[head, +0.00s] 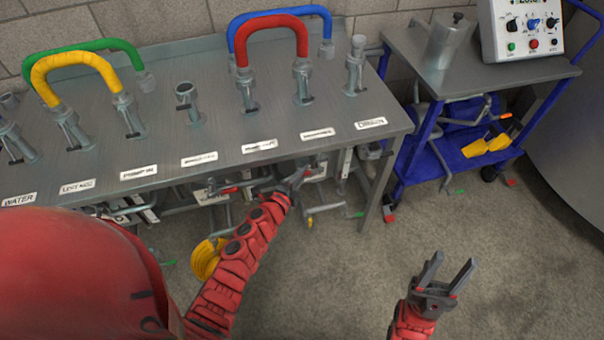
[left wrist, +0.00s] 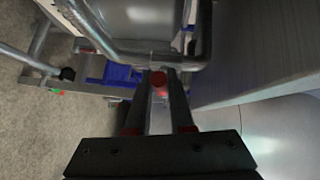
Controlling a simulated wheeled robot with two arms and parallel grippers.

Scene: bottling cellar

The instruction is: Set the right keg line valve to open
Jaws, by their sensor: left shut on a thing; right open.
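Under the front edge of the steel bench, my left gripper (head: 299,179) is shut on a thin valve lever with a red end. In the left wrist view this red end (left wrist: 159,79) shows between the two fingers (left wrist: 158,100). The gripper and bench edge hide most of this valve, so I cannot tell its setting or which keg line it belongs to. Another lever with a red tip (head: 228,190) is to its left, and a green-tipped lever (head: 357,214) is to its right. My right gripper (head: 447,276) is open and empty above the floor.
The steel bench (head: 215,135) carries pipe stubs, labels and coloured hoses (head: 75,62). A blue-framed trolley (head: 400,150) with a control box (head: 520,30) stands at the right. A yellow coil (head: 207,260) hangs below the bench.

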